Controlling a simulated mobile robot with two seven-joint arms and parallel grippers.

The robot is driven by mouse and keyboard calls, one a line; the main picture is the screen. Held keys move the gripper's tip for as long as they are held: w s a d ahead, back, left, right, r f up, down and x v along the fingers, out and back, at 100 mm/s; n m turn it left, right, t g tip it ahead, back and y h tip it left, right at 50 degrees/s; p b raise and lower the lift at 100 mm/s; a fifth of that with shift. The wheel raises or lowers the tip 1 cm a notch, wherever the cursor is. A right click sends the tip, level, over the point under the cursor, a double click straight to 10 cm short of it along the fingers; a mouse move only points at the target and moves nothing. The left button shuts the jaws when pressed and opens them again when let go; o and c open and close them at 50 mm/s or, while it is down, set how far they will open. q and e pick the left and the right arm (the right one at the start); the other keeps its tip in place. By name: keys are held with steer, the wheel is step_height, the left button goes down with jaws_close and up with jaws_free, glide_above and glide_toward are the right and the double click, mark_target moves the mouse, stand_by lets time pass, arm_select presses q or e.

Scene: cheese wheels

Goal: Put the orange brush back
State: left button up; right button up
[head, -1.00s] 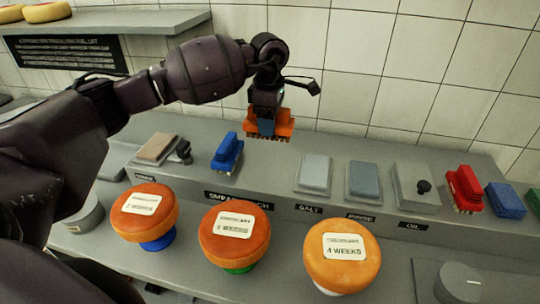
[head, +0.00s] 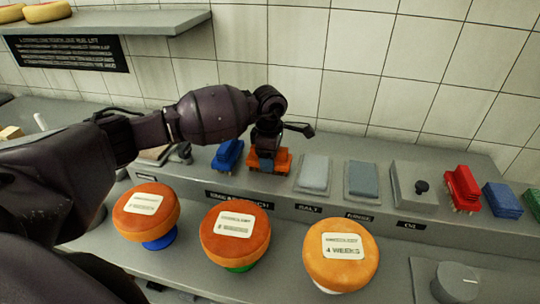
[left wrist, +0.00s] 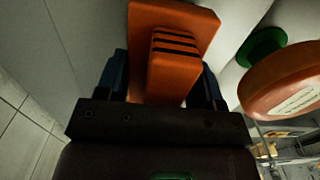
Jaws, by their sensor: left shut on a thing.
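The orange brush (head: 283,160) is at the raised back ledge, just right of the blue brush (head: 228,154). My left gripper (head: 267,163) is shut on the orange brush from above. The brush looks level and low at the ledge; whether its bristles touch the surface I cannot tell. In the left wrist view the orange brush (left wrist: 175,65) sits between the two dark fingers (left wrist: 163,88). My right gripper is not in view.
Right of the orange brush are a pale pad (head: 313,173), a grey-blue pad (head: 362,180), an oil box (head: 415,187) and a red brush (head: 462,188). Three cheese wheels on stands, one of them (head: 235,235), line the lower counter. A tiled wall (head: 350,80) rises behind.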

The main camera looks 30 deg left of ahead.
arm_select(q)
steer(key=shift+f, duration=0.1)
steer(key=o, duration=0.9)
steer(key=shift+o, duration=0.7)
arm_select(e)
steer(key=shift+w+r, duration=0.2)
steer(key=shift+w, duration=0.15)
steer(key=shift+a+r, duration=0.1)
arm_select(q)
steer(key=shift+r, duration=0.2)
step_height(320, 180, up, 11)
steer(key=shift+a+f+b, duration=0.1)
steer(key=shift+b, duration=0.7)
steer(key=shift+r, duration=0.55)
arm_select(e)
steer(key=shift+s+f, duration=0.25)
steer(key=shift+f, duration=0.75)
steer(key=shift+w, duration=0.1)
